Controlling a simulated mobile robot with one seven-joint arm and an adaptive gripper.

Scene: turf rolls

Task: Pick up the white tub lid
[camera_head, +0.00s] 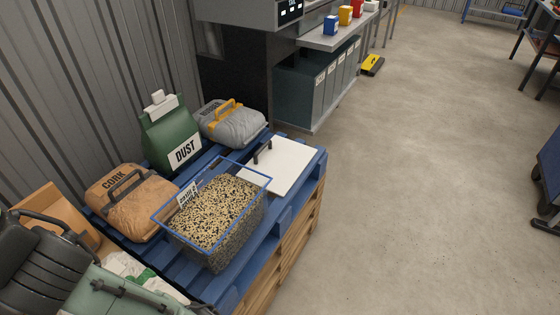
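The white tub lid (287,166) is a flat white rectangular panel with a black bar handle near its left edge. It lies flat on the right end of the blue pallet (310,175), at the pallet's right edge. Right in front of it stands a clear tub (212,212) with a blue rim, full of speckled tan and black granules, without a cover. The lid looks beside or close behind the tub; whether they touch I cannot tell. My gripper is not in view.
A brown CORK bag (130,203), a green DUST bag (171,135) and a grey bag with an orange handle (232,124) share the pallet. Dark and green handled containers crowd the lower left. A bench with grey bins (318,85) stands behind. Open floor lies right.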

